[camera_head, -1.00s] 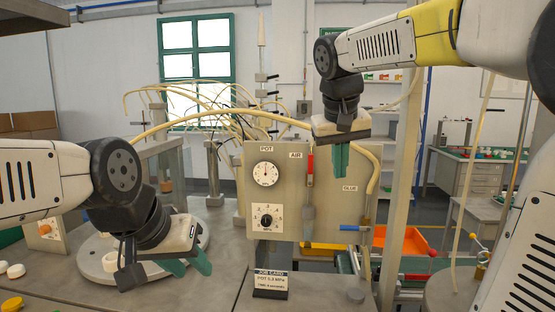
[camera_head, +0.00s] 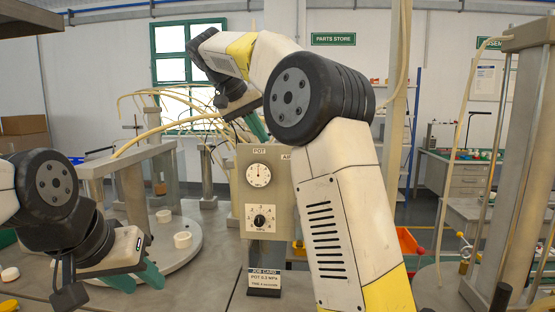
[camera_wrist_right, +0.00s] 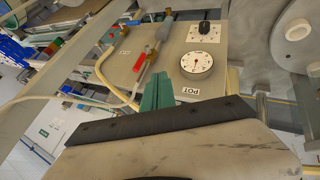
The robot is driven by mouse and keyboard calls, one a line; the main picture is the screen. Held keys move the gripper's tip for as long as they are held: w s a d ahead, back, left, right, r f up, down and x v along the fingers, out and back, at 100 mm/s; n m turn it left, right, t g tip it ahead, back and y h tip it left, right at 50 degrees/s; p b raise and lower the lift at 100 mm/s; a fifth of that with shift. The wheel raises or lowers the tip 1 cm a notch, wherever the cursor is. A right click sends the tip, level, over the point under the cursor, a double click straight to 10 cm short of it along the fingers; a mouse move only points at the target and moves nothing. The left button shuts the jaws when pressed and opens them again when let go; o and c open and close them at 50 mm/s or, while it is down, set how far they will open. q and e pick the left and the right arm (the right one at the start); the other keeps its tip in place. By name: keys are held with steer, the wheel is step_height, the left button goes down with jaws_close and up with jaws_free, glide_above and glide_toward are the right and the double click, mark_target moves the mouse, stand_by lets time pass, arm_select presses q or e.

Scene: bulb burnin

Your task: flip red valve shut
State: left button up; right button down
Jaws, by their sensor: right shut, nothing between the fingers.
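The red valve handle (camera_wrist_right: 140,62) shows in the right wrist view on the grey panel (camera_wrist_right: 165,38), beside the round POT gauge (camera_wrist_right: 196,62). In the head view my right arm hides it. My right gripper (camera_head: 256,126) is up at the panel's top left in the head view. Its green fingers (camera_wrist_right: 157,90) are shut with nothing between them, and look apart from the red handle. My left gripper (camera_head: 137,279) is low at the left, its green fingers spread and empty.
The panel stands upright with a dial knob (camera_head: 260,218) below the gauge. A job card (camera_head: 264,281) stands in front. A round plate (camera_head: 190,250) with white pieces is at left. Pale hoses (camera_head: 165,135) arch behind. An orange bin (camera_head: 408,241) is at right.

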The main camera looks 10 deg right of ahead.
steer(key=shift+f, duration=0.1)
steer(key=w+d+f, duration=0.3)
steer(key=d+f, duration=0.4)
steer(key=d, duration=0.2)
steer(key=shift+f, duration=0.4)
steer(key=shift+d, duration=0.1)
